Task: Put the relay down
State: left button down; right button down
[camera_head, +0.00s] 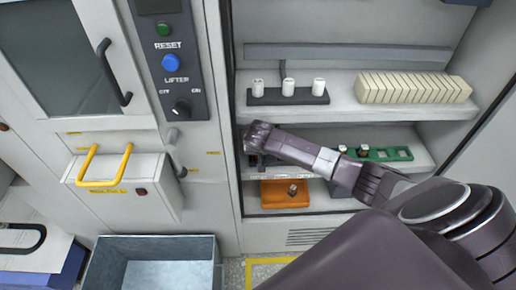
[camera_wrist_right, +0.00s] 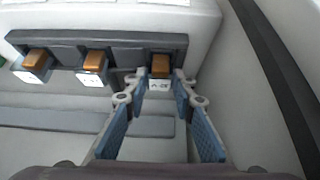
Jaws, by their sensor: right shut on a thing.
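The relay (camera_wrist_right: 160,70), with an orange-brown top and a white labelled front, is between the fingertips of my right gripper (camera_wrist_right: 160,84) in the right wrist view. The gripper is shut on it. The relay is at the right end of a dark rail (camera_wrist_right: 120,54); I cannot tell whether it is fully seated there. Two similar relays (camera_wrist_right: 93,66) (camera_wrist_right: 35,64) are on the rail to its left. In the head view my right arm reaches into the cabinet's middle shelf, and its wrist hides most of the gripper and the relay. My left gripper is not in view.
An orange block (camera_head: 272,194) sits below. White bobbins (camera_head: 288,87) and a cream row of slabs (camera_head: 415,89) stand on the shelf above. The cabinet's side wall (camera_wrist_right: 232,110) is close on the right.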

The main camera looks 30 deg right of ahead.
jog(key=c, duration=1.6)
grip_release()
jog(key=shift+f, duration=0.1)
jog(key=shift+r, duration=0.2)
jog(key=v, duration=1.2)
jog(key=shift+s+f+b, duration=0.1)
jog(key=shift+b, duration=0.25)
jog(key=shift+f, duration=0.1)
